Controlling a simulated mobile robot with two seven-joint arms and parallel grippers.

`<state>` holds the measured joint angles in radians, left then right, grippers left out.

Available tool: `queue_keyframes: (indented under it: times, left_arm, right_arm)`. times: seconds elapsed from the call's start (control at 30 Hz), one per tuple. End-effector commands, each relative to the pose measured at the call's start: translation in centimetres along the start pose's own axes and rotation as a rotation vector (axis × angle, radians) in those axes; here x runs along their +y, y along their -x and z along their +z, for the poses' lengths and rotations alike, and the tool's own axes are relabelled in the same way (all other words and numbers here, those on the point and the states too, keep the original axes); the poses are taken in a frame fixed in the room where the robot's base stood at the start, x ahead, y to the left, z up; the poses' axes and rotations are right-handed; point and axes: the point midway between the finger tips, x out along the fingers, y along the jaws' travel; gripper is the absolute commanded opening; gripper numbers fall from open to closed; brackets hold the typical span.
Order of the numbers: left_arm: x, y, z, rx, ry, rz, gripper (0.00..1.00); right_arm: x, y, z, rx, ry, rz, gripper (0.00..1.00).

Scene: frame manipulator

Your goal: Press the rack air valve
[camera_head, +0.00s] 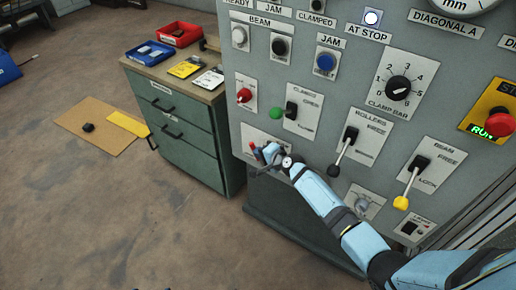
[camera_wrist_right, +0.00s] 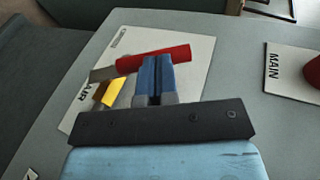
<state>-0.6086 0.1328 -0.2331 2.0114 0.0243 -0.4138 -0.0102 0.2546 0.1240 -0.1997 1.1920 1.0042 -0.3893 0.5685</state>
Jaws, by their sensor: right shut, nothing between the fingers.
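The rack air valve is on a pale plate low on the panel's left side; its red handle shows in the right wrist view (camera_wrist_right: 165,57) and partly in the head view (camera_head: 256,152). A brass-yellow part (camera_wrist_right: 108,93) sits below the handle's left end, and the plate's lettering is partly covered, with "AIR" readable. My right gripper (camera_head: 266,160) is shut and empty in front of this plate. In the wrist view its blue fingertips (camera_wrist_right: 154,66) overlap the handle's lower edge; I cannot tell whether they touch it. My left gripper is not in view.
A red knob (camera_head: 244,95) is above the valve; the wrist view shows a red knob (camera_wrist_right: 313,72) on a plate marked MAIN. Roller lever (camera_head: 343,150) and yellow-tipped beam lever (camera_head: 408,185) are to the right. A green drawer cabinet (camera_head: 190,125) stands left of the panel.

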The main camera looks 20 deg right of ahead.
Motion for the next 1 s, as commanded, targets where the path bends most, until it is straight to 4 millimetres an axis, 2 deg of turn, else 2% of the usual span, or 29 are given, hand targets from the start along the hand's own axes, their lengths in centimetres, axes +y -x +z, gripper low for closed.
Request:
queue_keyframes:
  times: [0.43, 0.67, 0.87, 1.0]
  left_arm:
    - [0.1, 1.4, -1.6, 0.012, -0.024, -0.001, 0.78]
    - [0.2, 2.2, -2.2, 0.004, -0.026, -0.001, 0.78]
    - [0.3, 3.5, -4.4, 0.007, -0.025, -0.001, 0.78]
    - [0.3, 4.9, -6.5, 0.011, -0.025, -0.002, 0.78]
  right_arm:
    - [-0.3, -0.8, -0.6, 0.0, 0.001, -0.001, 0.0]
    - [-0.7, -1.5, -0.4, 0.0, 0.019, 0.089, 0.0]
    - [-0.9, -2.2, -0.3, -0.001, 0.04, 0.198, 0.0]
    - [-1.1, -3.2, 0.0, -0.003, 0.061, 0.314, 0.0]
